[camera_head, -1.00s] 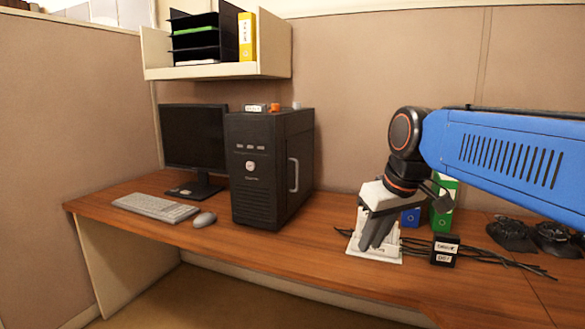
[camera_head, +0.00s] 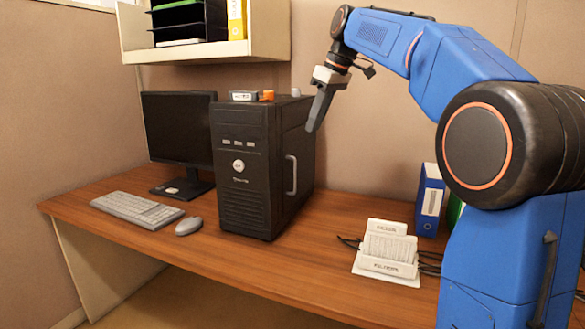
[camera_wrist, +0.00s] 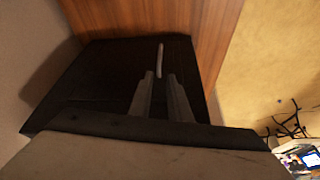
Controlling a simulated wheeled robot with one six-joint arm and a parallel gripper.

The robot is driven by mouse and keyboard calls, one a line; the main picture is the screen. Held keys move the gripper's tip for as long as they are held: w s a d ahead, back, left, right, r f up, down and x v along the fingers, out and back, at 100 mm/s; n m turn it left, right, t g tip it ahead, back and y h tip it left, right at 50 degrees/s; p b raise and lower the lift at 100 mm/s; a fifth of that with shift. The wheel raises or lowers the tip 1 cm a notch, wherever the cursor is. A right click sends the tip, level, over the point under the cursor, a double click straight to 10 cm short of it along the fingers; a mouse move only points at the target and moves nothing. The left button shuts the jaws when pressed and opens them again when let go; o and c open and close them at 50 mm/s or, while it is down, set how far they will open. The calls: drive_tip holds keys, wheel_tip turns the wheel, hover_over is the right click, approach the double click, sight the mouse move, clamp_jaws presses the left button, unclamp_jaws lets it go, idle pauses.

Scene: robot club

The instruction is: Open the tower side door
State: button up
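The black computer tower (camera_head: 245,170) stands upright on the wooden desk. Its side door (camera_head: 300,150) is on the right face, with a grey vertical handle (camera_head: 291,175), and looks shut. My gripper (camera_head: 313,122) is just right of the tower's side near its upper part, above the handle, pointing down. In the wrist view the two fingers (camera_wrist: 159,98) are apart with a gap between them and nothing held. The handle (camera_wrist: 160,60) lies beyond the fingertips there, against the dark side door (camera_wrist: 110,70). I cannot tell whether a finger touches the tower.
A monitor (camera_head: 179,140), keyboard (camera_head: 137,209) and mouse (camera_head: 188,226) are left of the tower. A white card holder (camera_head: 388,252) and blue binder (camera_head: 429,200) stand right.

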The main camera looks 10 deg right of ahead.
hover_over(295, 189)
drive_tip(key=f, duration=1.6)
drive_tip(key=shift+w, duration=0.3)
clamp_jaws()
